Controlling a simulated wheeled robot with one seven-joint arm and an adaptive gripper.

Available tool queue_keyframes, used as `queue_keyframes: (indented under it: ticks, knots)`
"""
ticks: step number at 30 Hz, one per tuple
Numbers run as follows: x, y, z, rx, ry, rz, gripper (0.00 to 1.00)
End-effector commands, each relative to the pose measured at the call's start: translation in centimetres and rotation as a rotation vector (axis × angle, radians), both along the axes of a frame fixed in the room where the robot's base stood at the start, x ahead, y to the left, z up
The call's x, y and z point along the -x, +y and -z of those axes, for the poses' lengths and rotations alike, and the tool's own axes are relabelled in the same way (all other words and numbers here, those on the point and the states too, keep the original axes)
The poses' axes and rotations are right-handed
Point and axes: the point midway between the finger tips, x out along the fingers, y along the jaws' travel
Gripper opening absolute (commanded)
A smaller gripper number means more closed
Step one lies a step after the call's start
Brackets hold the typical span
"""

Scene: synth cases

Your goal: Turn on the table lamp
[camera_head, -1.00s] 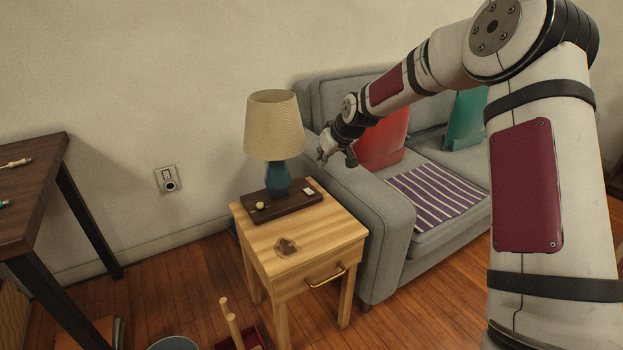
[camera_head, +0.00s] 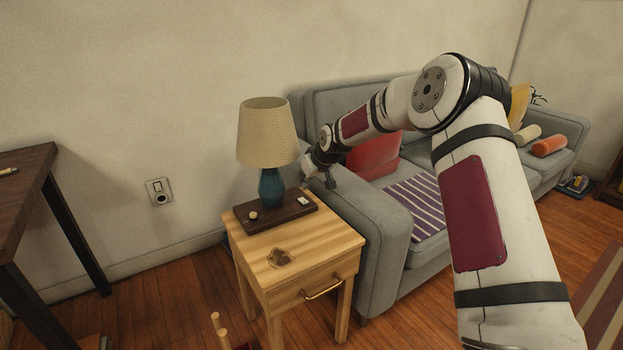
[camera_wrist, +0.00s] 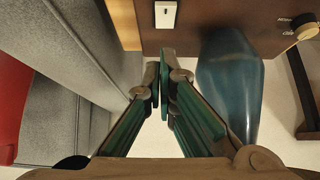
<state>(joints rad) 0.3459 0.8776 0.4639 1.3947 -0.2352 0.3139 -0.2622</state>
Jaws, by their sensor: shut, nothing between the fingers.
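The table lamp (camera_head: 270,187) has a blue body and a beige shade (camera_head: 266,132) that shows no clear glow. It stands on a dark brown base (camera_head: 277,212) on a wooden side table. The base carries a white switch (camera_head: 303,201) at its right and a round cream knob (camera_head: 252,216) at its front left. My gripper (camera_head: 308,172) is just right of the lamp, above the switch end. In the wrist view my gripper (camera_wrist: 161,85) is shut and empty, with the white switch (camera_wrist: 166,14) beyond its tips, apart from them. The blue body (camera_wrist: 230,85) is right of the fingers; the knob (camera_wrist: 306,27) has lettering beside it.
The side table (camera_head: 310,248) has a dark stain and a handled drawer. A grey sofa (camera_head: 385,245) with a red cushion (camera_head: 375,157) stands close on the right. A dark table (camera_head: 25,195) is at left, and a wall socket (camera_head: 160,191) is behind.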

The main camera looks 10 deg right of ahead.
Motion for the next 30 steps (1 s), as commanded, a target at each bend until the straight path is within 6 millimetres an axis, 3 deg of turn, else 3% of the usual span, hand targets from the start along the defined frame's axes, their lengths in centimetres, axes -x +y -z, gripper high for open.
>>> queue_keyframes:
  ticks: [3,9,30]
  knots:
    - [0.1,-0.1,2.2,0.001,0.003,0.0,0.0]
    - [0.3,-0.2,3.8,0.001,0.001,0.001,0.0]
    - [0.8,-0.3,4.9,0.001,0.001,0.001,0.0]
